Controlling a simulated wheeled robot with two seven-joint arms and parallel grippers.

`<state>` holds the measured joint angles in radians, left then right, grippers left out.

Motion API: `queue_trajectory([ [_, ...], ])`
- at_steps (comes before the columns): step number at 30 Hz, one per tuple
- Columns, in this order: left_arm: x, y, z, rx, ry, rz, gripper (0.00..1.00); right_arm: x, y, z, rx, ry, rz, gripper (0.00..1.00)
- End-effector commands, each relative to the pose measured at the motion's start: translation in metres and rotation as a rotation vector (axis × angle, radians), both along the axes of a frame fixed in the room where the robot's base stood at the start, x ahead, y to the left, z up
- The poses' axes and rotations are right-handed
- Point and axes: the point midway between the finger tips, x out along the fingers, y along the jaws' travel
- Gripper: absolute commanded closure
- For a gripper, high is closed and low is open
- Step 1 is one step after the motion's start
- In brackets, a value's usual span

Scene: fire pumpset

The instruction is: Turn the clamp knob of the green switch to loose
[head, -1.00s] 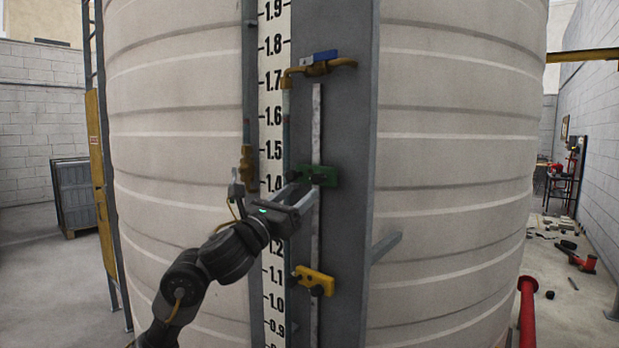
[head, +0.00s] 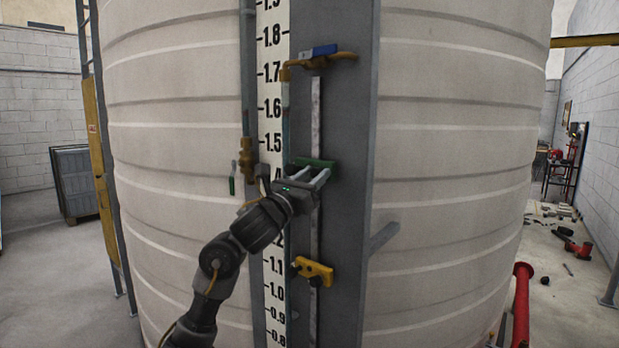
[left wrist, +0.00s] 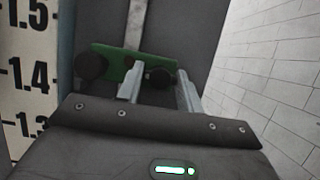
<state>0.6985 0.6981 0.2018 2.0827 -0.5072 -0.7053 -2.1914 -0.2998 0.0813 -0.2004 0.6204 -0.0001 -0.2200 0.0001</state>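The green switch (head: 318,163) is mounted on the grey vertical rail beside the scale, near the 1.4 mark. My left gripper (head: 321,176) is in front of it and partly covers it. In the left wrist view the green switch (left wrist: 108,58) carries a dark round knob (left wrist: 158,77) at its right part and a larger dark knob (left wrist: 90,66) at its left end. My left gripper's fingers (left wrist: 160,76) stand apart, with the right knob seen between them and small gaps on both sides. I cannot tell whether the fingertips reach past it. The right gripper is not in view.
A yellow switch (head: 313,270) sits lower on the rail. A brass valve with a blue handle (head: 322,52) is above. A green-handled valve (head: 247,160) is left of the scale (head: 273,110). The large ribbed tank (head: 450,150) curves behind everything.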

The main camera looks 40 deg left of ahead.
Motion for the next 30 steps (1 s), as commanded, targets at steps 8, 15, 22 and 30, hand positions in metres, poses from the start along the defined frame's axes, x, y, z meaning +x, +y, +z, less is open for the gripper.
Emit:
queue_trajectory([
  [8, 0.000, 0.002, 0.000, -0.008, 0.000, 0.003, 0.86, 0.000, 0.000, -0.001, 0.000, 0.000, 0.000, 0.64],
  [15, -0.001, 0.002, -0.001, -0.081, -0.003, 0.005, 0.86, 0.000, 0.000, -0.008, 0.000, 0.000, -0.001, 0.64],
  [22, -0.001, 0.001, -0.001, -0.251, -0.009, 0.005, 0.86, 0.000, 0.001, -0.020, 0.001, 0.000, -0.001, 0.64],
  [30, -0.001, 0.000, 0.001, -0.506, -0.013, 0.004, 0.86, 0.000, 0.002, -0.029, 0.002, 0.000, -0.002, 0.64],
])
